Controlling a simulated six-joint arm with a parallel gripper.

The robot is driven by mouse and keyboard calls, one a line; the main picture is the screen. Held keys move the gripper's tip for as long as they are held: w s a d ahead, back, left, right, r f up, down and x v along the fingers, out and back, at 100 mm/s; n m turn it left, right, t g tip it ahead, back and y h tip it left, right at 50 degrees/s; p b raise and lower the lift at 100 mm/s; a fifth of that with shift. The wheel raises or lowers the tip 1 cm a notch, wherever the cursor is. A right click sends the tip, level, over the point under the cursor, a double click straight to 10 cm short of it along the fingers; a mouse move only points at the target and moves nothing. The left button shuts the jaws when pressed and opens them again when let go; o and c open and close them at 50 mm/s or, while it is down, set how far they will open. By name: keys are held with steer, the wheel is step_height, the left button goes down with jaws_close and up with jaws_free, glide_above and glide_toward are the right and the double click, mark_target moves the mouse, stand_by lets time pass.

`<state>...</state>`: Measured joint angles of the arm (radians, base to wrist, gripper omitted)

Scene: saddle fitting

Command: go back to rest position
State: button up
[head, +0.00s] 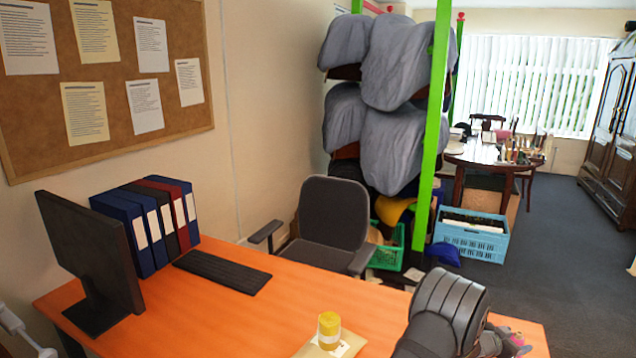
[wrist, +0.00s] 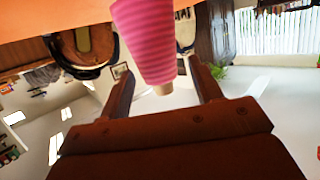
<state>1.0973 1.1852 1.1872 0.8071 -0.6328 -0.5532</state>
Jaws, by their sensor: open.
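My gripper (wrist: 158,66) is open, its two brown fingers apart in the wrist view. That view looks upside down, with the orange desk at the top. A pink ribbed object (wrist: 148,40), like a cone of thread, shows between the fingers without clear contact. In the head view my dark arm reaches over the right end of the orange desk (head: 230,310). My gripper (head: 498,342) is low there and mostly hidden by the arm. A bit of pink (head: 518,338) shows beside it.
A yellow jar (head: 329,330) stands on a tan paper (head: 345,345) left of my arm. A monitor (head: 90,260), binders (head: 150,225) and keyboard (head: 222,272) are at the desk's left. A chair (head: 333,215) stands behind the desk. A green post (head: 432,130) rises behind my arm.

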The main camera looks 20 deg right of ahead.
steer(key=x, duration=0.3)
steer(key=shift+d+f, duration=0.2)
steer(key=shift+d, duration=0.05)
steer(key=shift+r, duration=0.95)
steer(key=shift+f, duration=0.1)
